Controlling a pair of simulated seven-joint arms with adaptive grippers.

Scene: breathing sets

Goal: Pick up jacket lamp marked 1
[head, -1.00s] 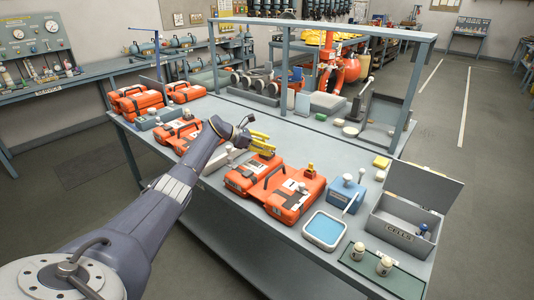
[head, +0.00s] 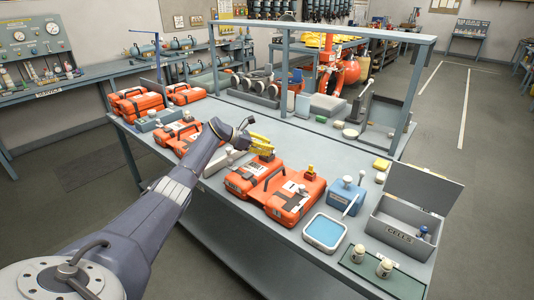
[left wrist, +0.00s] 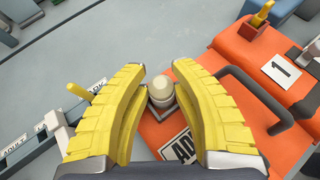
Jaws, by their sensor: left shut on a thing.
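My left gripper (head: 262,147) has yellow fingers and reaches over the middle of the bench. In the left wrist view, the gripper (left wrist: 160,90) is shut on a small lamp (left wrist: 160,92) with a pale rounded top and a grey base. The lamp is upright between the fingers, above or at the edge of an orange case; I cannot tell whether it touches the case. No number shows on the lamp. The orange case (left wrist: 232,55) carries a white label with a 1 (left wrist: 282,70) and a black handle. My right gripper is not in view.
Orange cases (head: 296,200) stand right of the gripper, others (head: 140,102) at the far left. A blue box (head: 345,197), blue-topped tray (head: 325,231) and grey cells box (head: 400,234) stand at the right. A labelled grey rack (left wrist: 40,136) lies left of the fingers.

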